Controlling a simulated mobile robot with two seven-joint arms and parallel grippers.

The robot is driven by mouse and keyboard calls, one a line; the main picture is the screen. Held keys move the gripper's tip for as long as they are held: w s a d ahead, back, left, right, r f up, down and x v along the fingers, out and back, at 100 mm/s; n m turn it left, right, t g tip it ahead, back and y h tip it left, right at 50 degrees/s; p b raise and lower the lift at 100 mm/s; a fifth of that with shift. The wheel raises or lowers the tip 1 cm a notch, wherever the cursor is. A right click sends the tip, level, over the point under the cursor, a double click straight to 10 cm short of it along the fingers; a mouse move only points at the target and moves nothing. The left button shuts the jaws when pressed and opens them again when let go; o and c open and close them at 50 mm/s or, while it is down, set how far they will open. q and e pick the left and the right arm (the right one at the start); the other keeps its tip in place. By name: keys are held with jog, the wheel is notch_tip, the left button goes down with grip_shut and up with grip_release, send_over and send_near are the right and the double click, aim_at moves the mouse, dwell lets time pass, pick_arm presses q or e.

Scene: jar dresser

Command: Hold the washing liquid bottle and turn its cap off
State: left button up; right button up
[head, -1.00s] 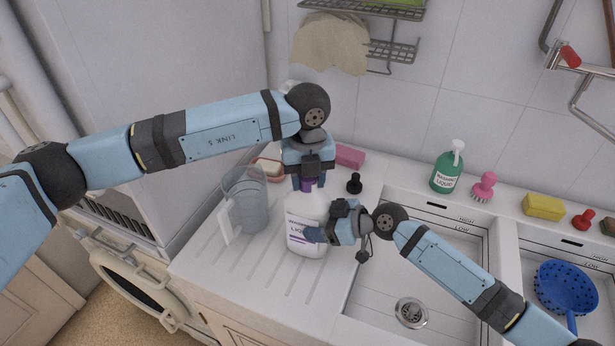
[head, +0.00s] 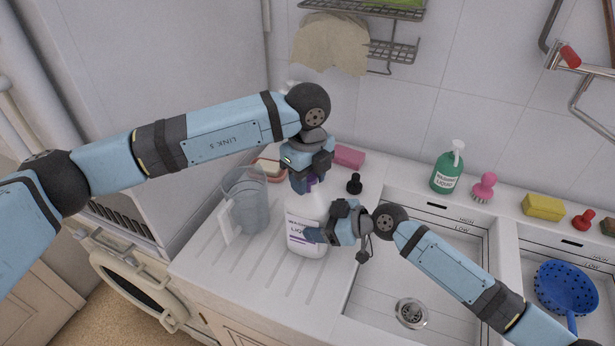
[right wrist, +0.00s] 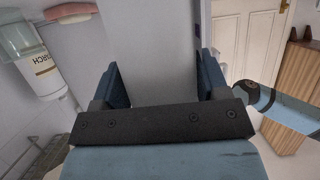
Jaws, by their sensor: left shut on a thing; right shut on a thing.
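My right gripper (head: 317,235) is shut on the bottle's body from the right, covering part of the label. My left gripper (head: 307,186) comes from above and is shut on the purple cap (head: 313,180) at the bottle's top. The cap is mostly hidden by the fingers, so I cannot tell how loose it is. In the right wrist view, my right fingers (right wrist: 162,88) stand wide apart with a pale surface between them.
A clear jug (head: 245,203) stands just left of the bottle. A black stopper (head: 354,184) and a pink block (head: 348,156) lie behind it. The sink basin (head: 385,290) opens to the right. A green pump bottle (head: 446,172) and pink brush (head: 484,186) stand on the back ledge.

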pick_arm(q)
jog(key=shift+r, duration=0.1)
jog(key=shift+r, duration=1)
jog(key=shift+r, duration=2)
pick_arm(e)
jog(key=o, duration=1.8)
